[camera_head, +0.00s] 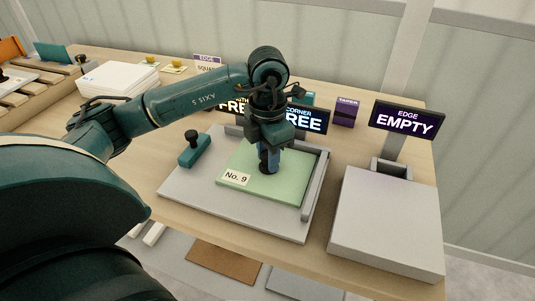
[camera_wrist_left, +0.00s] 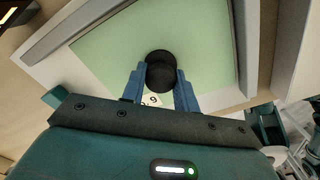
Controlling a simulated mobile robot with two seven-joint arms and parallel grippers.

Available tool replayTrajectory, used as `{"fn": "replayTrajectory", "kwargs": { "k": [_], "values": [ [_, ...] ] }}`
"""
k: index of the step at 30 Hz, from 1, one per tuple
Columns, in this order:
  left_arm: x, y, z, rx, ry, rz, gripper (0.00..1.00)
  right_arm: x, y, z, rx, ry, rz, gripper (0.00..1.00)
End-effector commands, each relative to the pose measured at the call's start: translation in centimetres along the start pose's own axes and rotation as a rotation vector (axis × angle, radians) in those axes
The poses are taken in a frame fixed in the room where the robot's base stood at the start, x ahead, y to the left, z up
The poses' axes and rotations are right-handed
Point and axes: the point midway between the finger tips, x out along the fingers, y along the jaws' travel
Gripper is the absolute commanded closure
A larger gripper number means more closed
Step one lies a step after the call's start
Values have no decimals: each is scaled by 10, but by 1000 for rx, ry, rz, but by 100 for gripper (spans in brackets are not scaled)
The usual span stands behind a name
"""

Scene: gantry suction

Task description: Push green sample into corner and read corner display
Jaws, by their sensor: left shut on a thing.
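The green sample (camera_head: 290,186) is a flat square plate with a "No. 9" label, lying on a light grey base (camera_head: 200,195). Grey rails (camera_head: 317,185) stand along its right and back sides. The corner display (camera_head: 307,119) shows "CORNER" and "REE"; my arm hides the start of the lower word. My right gripper is out of view.
Another display (camera_head: 232,106) is partly hidden behind my arm. A teal handled block (camera_head: 194,150) sits left of the sample. A purple box (camera_head: 346,112) stands behind.

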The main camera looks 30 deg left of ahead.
Motion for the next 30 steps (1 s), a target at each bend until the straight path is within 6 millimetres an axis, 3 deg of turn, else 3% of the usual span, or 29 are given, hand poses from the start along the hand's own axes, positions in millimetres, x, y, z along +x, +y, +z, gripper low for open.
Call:
{"fn": "replayTrajectory", "kwargs": {
  "k": [30],
  "values": [
    [0,-3,9,0,-2,0,100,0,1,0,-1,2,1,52]
  ]
}}
